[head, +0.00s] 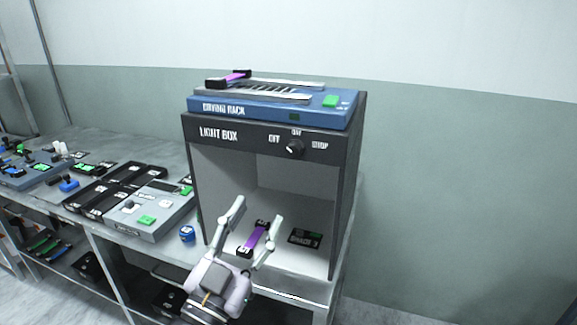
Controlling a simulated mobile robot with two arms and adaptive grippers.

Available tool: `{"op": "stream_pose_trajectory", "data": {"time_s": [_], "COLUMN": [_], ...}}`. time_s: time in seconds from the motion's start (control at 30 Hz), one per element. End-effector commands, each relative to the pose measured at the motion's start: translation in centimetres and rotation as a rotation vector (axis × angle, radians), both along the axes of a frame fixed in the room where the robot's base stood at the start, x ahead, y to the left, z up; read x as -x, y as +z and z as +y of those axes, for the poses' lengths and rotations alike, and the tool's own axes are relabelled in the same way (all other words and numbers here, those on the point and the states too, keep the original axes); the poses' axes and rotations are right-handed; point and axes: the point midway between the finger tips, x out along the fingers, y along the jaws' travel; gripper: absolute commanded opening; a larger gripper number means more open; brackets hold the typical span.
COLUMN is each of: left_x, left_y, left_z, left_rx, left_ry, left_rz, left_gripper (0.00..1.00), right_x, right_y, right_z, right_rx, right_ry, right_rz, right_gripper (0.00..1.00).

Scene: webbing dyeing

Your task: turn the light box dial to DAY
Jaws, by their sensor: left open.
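The light box (345,160) is a dark, open-fronted cabinet on the bench, with a lit grey interior. Its black dial (294,147) is on the top front panel, among the labels OFF at left, DAY above and SHOP at right. The dial is too small to tell for sure where it points. My left gripper (254,228) is open in front of the box's lower opening, below and left of the dial and apart from it. A purple webbing piece with black ends (256,238) lies on the box floor, seen between the fingers. My right gripper is not in view.
A blue drying rack (270,108) sits on top of the light box. A dark card (305,237) lies inside the box at right. A small blue jar (187,233) and a grey device (150,208) stand left on the bench. The space before the dial is clear.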

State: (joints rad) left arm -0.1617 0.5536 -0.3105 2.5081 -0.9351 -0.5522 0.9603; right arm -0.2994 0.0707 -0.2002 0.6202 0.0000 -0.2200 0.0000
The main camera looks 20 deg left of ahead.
Motion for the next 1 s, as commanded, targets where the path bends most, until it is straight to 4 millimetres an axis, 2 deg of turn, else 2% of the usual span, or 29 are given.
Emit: {"op": "stream_pose_trajectory", "data": {"time_s": [0.03, 0.27, 0.67, 0.73, 1.0], "left_x": [-0.5, -2.5, -5.2, -6.8, -11.4], "left_y": [0.0, 0.8, 1.7, 3.2, 4.9], "left_z": [-0.1, -0.3, -0.6, -0.8, -1.4], "left_rx": [0.003, 0.000, -0.001, 0.000, 0.001], "left_ry": [-0.001, 0.000, 0.001, 0.003, 0.002], "left_rz": [-0.009, -0.006, -0.006, -0.001, 0.000], "left_gripper": [0.46, 0.46, 0.46, 0.46, 0.46], "right_x": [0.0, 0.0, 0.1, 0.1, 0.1], "right_y": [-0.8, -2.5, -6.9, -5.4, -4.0], "right_z": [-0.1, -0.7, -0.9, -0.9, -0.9], "right_rx": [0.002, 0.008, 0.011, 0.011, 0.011], "right_ry": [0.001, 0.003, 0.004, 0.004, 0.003], "right_rz": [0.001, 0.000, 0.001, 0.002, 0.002], "right_gripper": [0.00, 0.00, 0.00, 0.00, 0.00]}}
